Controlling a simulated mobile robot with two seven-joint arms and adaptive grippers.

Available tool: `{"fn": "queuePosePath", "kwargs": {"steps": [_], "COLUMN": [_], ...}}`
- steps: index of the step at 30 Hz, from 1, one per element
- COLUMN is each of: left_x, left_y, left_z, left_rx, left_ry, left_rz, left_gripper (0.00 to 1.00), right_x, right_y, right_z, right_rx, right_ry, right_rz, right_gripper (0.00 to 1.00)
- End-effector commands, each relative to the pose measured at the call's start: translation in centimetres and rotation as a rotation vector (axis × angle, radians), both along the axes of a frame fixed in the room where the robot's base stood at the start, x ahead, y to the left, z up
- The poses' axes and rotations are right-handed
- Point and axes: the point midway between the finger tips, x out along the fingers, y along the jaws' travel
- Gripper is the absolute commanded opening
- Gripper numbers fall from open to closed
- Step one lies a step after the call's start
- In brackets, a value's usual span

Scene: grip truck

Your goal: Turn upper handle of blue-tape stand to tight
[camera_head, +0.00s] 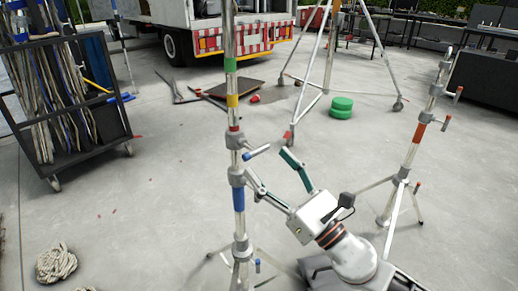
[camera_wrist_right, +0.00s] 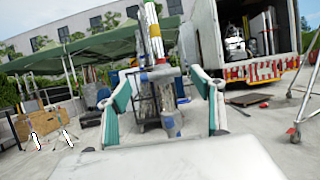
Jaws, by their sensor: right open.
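The blue-tape stand (camera_head: 238,198) is an upright silver pole left of centre in the head view, with green, yellow, red and blue bands. Its upper handle (camera_head: 257,151) has a blue grip and sticks out to the right from the collar above the blue band. My right gripper (camera_head: 268,163) is open, just right of the pole, with its fingertips around the height of the handle; contact cannot be told. In the right wrist view the stand's pole (camera_wrist_right: 154,32) rises between the spread green-padded fingers (camera_wrist_right: 162,73). My left gripper is out of view.
An orange-banded stand (camera_head: 419,133) is on the right. A cart of coiled cables (camera_head: 70,100) stands at the left, and a rope coil (camera_head: 56,263) lies on the floor. The left-centre floor is mostly clear.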

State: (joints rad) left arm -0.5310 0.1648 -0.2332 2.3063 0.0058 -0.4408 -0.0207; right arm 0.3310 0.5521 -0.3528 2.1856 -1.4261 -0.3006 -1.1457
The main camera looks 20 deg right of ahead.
Motion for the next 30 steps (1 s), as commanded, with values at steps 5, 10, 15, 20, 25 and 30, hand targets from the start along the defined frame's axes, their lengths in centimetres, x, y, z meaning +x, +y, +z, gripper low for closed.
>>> {"fn": "queuePosePath", "kwargs": {"steps": [5, 10, 15, 20, 25, 30], "left_x": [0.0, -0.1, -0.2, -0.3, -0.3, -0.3], "left_y": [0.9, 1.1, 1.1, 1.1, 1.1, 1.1], "left_z": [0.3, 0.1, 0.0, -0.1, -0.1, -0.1], "left_rx": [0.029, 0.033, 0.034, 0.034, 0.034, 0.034], "left_ry": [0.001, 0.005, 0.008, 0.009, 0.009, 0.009], "left_rz": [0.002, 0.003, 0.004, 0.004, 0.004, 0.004], "left_gripper": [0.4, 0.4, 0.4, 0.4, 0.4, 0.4], "right_x": [2.5, 4.1, 4.7, 4.7, 4.7, 4.7], "right_y": [0.9, 1.5, 1.7, 1.7, 1.7, 1.7], "right_z": [2.1, 2.3, 2.2, 2.1, 2.1, 2.2], "right_rx": [0.002, 0.003, 0.002, 0.003, 0.003, 0.004], "right_ry": [-0.012, -0.005, 0.0, 0.001, 0.001, 0.001], "right_rz": [0.0, 0.0, 0.001, 0.001, 0.001, 0.001], "right_gripper": [0.67, 0.67, 0.67, 0.67, 0.38, 0.27]}}
